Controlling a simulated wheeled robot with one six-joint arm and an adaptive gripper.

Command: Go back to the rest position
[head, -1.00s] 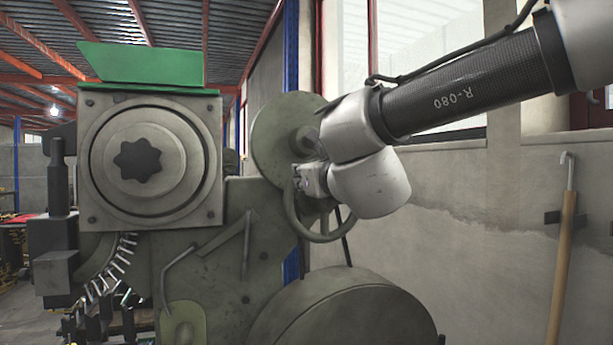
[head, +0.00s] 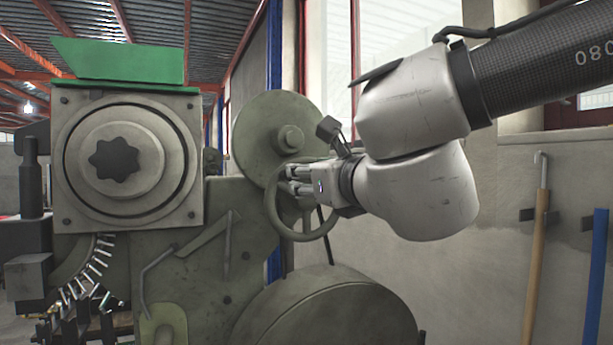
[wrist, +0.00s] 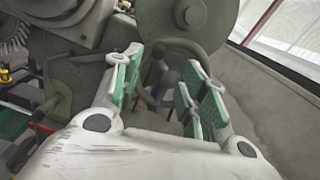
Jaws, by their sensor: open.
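My gripper (head: 296,180) is at the rim of the handwheel (head: 275,212) on the right side of the rivet press (head: 215,270). In the wrist view my gripper (wrist: 160,88) has its green-padded fingers spread apart, with nothing held between them. Part of the press shows beyond and between the fingers. In the head view the fingers overlap the wheel, and I cannot tell whether they touch it. My arm comes in from the upper right.
A large round drum (head: 335,305) stands low in front of the wheel. A green hopper (head: 120,60) tops the press. A wooden-handled hook (head: 537,240) and a blue pole (head: 597,265) stand at the wall on the right.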

